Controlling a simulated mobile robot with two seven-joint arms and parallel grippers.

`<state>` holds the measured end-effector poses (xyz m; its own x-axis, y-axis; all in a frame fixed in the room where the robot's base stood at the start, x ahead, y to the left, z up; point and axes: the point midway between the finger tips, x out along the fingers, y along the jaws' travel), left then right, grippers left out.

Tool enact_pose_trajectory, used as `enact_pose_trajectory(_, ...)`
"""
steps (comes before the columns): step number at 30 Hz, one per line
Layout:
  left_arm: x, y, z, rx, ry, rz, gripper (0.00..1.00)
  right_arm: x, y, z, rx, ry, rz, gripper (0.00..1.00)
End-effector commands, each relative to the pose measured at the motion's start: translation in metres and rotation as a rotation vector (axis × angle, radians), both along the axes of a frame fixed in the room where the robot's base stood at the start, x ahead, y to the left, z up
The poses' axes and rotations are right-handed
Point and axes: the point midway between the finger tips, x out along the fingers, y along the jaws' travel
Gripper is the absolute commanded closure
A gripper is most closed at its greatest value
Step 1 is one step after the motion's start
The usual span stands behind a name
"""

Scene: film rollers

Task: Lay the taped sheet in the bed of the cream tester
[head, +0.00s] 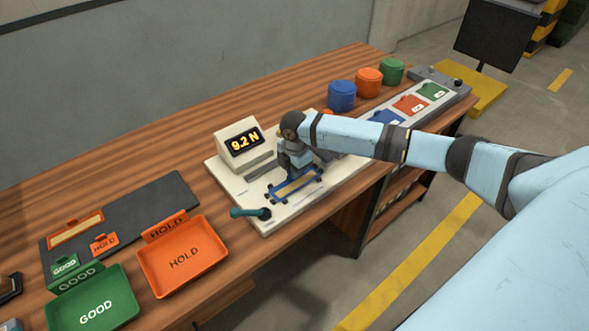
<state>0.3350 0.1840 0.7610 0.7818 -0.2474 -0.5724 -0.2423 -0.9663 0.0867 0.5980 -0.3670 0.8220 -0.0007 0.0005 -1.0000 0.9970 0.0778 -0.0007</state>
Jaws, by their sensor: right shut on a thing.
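The cream tester (222,172) stands mid-bench; its display reads 9.2 N, and a teal-handled lever (250,212) is at its front left. A blue-edged sheet with a yellowish strip, seemingly the taped sheet (294,187), is at the tester's bed, with small dark pieces at its corners. My right gripper (290,169) points down over it and is shut on it at its far side. The fingertips are partly hidden, and I cannot tell whether the sheet touches the bed. My left gripper is not in view.
An orange HOLD tray (215,262) and green GOOD tray (65,310) lie left, before a dark mat (155,205) holding an orange-framed strip (76,229). Blue (342,96), orange (369,82) and green (392,71) pots stand behind a grey rack (455,94) at right.

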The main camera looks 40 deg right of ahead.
Motion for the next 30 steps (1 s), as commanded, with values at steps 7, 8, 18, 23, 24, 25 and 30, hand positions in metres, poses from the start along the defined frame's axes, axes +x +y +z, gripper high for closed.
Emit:
enact_pose_trajectory(7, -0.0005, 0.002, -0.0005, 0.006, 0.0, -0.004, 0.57, 0.0001, 0.0002, -0.0001, 0.0, 0.0, 0.0, 1.0)
enact_pose_trajectory(8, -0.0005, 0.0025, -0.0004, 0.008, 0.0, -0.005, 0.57, 0.0001, 0.0002, -0.0001, 0.0, 0.0, 0.0, 1.0)
enact_pose_trajectory(18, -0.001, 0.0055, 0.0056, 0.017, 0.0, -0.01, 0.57, 0.0001, 0.0004, -0.0014, 0.0, 0.0, 0.0, 1.0)
enact_pose_trajectory(23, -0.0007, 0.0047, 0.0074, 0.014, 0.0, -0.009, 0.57, 0.0003, 0.0006, -0.0026, 0.0, -0.001, 0.001, 1.0)
enact_pose_trajectory(24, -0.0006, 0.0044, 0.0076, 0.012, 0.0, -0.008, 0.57, 0.0003, 0.0006, -0.0029, 0.0, -0.001, 0.001, 1.0)
enact_pose_trajectory(25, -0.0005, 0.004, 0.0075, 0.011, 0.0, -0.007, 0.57, 0.0003, 0.0006, -0.003, 0.0, -0.001, 0.001, 1.0)
enact_pose_trajectory(30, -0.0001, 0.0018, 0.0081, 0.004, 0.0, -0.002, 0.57, 0.0004, 0.0005, -0.0032, 0.0, -0.001, 0.001, 0.87)
